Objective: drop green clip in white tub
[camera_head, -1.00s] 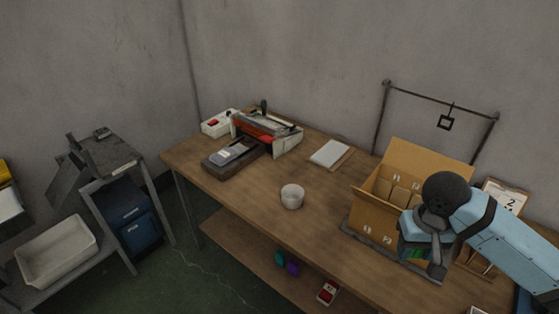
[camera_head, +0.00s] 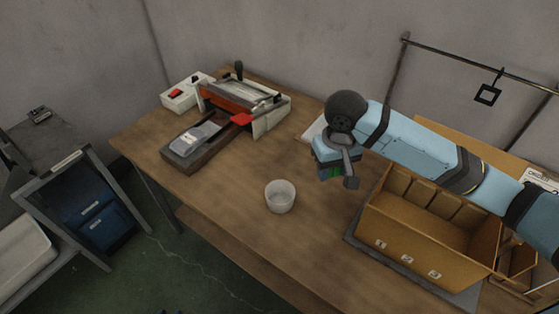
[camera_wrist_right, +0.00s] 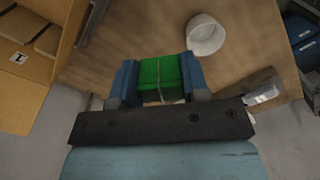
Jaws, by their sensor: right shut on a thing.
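The small round white tub (camera_head: 280,204) stands upright on the wooden table, with no contents visible. It also shows beyond my fingers in the right wrist view (camera_wrist_right: 205,38). My right gripper (camera_head: 333,172) is above the table, to the right of the tub and apart from it. In the wrist view the right gripper (camera_wrist_right: 160,82) is shut on the green clip (camera_wrist_right: 160,76), a blocky green piece between the two blue fingers. In the head view only a bit of green shows under the gripper. My left gripper is not in view.
A cardboard box (camera_head: 400,233) with dividers stands right of the tub. A red and white machine (camera_head: 280,118) and a dark block (camera_head: 178,154) are at the back left. A metal frame with a hook (camera_head: 488,93) rises at the back right. The table around the tub is clear.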

